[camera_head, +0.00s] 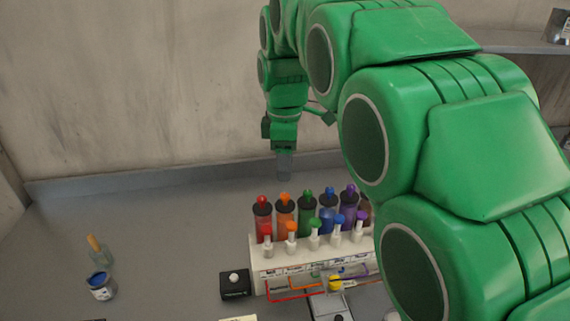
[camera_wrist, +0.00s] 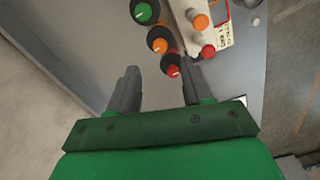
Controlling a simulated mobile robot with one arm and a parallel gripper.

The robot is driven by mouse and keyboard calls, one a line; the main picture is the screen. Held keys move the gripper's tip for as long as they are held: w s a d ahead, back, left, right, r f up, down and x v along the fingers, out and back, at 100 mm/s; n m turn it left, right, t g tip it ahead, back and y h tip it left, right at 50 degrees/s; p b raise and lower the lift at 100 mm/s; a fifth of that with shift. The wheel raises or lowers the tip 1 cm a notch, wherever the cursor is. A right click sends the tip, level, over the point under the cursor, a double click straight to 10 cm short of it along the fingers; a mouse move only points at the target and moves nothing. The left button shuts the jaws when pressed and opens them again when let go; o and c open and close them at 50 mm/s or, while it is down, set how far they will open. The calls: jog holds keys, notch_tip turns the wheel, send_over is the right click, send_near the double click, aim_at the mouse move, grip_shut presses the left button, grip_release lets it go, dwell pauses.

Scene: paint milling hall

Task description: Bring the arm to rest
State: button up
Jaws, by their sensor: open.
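My gripper (camera_wrist: 163,85) is open and empty in the wrist view, its two dark fingers apart. In the head view my gripper (camera_head: 284,165) hangs pointing down from the green arm, above the back of the grey bench (camera_head: 150,225) and behind the row of coloured bottles. In the wrist view the red-topped bottle (camera_wrist: 171,66) lies beyond the right fingertip; whether they touch I cannot tell.
A white rack (camera_head: 262,280) holds several coloured bottles, including a red one (camera_head: 263,220), with smaller bottles in front. A black box (camera_head: 235,285) with a white knob stands left of it. A blue-topped jar (camera_head: 101,286) and a glass flask (camera_head: 102,255) stand far left. The bench's left middle is clear.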

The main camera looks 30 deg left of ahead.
jog(key=s+d+f+m, duration=0.2)
jog(key=d+m, duration=1)
jog(key=d, duration=1.8)
jog(key=s+d+f+m+g, duration=0.1)
jog(key=s+d+f+m, duration=0.3)
jog(key=s+d+m, duration=0.2)
jog(key=s+d+f+m, duration=0.4)
jog(key=s+d+m, duration=0.2)
jog(key=s+d, duration=0.5)
jog(key=shift+s+d+g, duration=0.3)
jog(key=shift+s+g, duration=0.1)
jog(key=shift+s, duration=0.7)
jog(key=shift+f, duration=0.1)
